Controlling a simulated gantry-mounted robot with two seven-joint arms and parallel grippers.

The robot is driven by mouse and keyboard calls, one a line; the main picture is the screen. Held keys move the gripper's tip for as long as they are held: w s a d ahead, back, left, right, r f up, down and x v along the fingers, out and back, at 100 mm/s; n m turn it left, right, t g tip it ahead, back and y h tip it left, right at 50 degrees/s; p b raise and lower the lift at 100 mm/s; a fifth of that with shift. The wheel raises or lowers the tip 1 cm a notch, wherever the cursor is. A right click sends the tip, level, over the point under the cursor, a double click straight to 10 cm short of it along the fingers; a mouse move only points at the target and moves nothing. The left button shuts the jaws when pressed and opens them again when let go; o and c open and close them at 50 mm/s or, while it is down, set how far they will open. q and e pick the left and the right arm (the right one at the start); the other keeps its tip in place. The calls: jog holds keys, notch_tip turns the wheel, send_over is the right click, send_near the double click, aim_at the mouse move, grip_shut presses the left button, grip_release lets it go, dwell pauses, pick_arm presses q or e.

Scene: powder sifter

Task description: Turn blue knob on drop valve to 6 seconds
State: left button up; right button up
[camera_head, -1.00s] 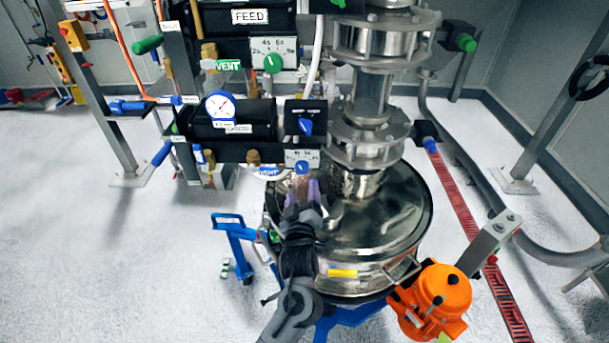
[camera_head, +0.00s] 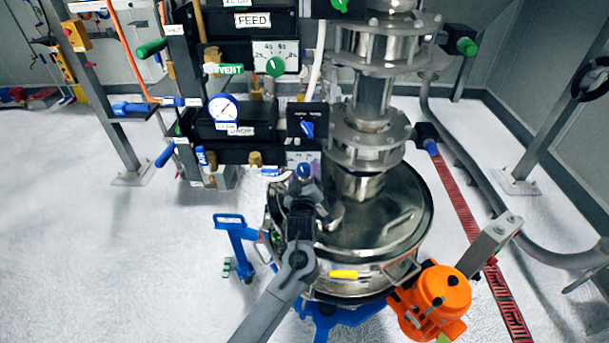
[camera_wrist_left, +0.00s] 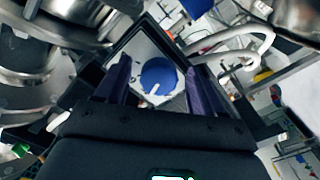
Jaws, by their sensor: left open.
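The blue knob (camera_wrist_left: 158,77) is a round dial with a white pointer line on a pale square plate. In the left wrist view it sits between the two purple fingers of my left gripper (camera_wrist_left: 160,88), which are open on either side of it. No clear touch shows. In the head view the blue knob (camera_head: 304,170) shows small, just beyond my left gripper (camera_head: 303,188). The plate's scale is mostly hidden there, and I cannot read the setting. My right gripper is not in the head view.
A blue switch (camera_head: 307,129) sits on a black box just above. A green knob (camera_head: 275,66) sits on a dial plate higher up. The steel sifter lid (camera_head: 385,215) is close on the right, with an orange motor (camera_head: 432,300) below it. White floor is clear at left.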

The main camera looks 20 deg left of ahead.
pick_arm(q)
jog(key=c, duration=1.1)
jog(key=shift+o, duration=0.2)
jog(key=m+p, duration=0.2)
jog(key=m, duration=0.1)
jog(key=shift+r, duration=0.15)
jog(key=m+p, duration=0.1)
jog(key=m, duration=0.2)
jog(key=shift+a+p, duration=0.1)
jog(key=shift+p, duration=0.2)
jog(key=shift+m+p, duration=0.3)
jog(key=shift+m, duration=0.6)
jog(key=o, duration=1.1)
jog(key=shift+c, duration=0.2)
